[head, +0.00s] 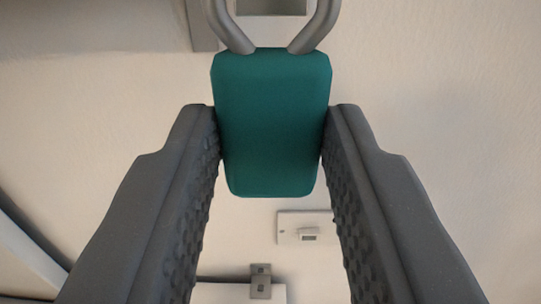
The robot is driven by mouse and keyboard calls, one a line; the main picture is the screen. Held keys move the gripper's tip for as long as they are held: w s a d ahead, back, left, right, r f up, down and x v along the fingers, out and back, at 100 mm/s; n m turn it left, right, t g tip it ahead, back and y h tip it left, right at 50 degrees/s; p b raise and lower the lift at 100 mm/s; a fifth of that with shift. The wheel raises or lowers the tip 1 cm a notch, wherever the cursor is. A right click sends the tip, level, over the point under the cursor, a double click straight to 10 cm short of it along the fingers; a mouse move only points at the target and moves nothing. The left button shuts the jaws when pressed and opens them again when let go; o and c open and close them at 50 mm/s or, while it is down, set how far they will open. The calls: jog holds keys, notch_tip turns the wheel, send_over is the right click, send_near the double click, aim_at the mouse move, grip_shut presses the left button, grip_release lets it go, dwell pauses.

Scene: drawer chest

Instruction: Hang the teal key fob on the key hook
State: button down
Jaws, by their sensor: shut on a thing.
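My gripper (270,125) is shut on the teal key fob (271,150), one dark textured finger pressed on each side. The fob is a rounded teal block, held upright in the picture. Its grey metal ring (233,28) rises from its top edge and runs out of the picture at the top. A small grey plate (271,6) shows through the ring, cut off by the top edge. I cannot tell whether it belongs to the key hook, or whether the ring touches it. No hook shape is clearly visible.
A pale wall (430,130) fills the background. A whitish plate with a small protruding piece (307,231) is on it below the fob. A small grey fitting (261,282) sits at a white edge at the bottom. A grey-brown panel (95,25) is at upper left.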

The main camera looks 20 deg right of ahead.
jog(key=shift+f, duration=0.5)
jog(key=c, duration=1)
grip_release()
jog(key=shift+s, duration=0.1)
jog(key=b+v, duration=0.1)
jog(key=v, duration=0.8)
jog(key=shift+b, duration=0.4)
jog(key=shift+r, duration=0.1)
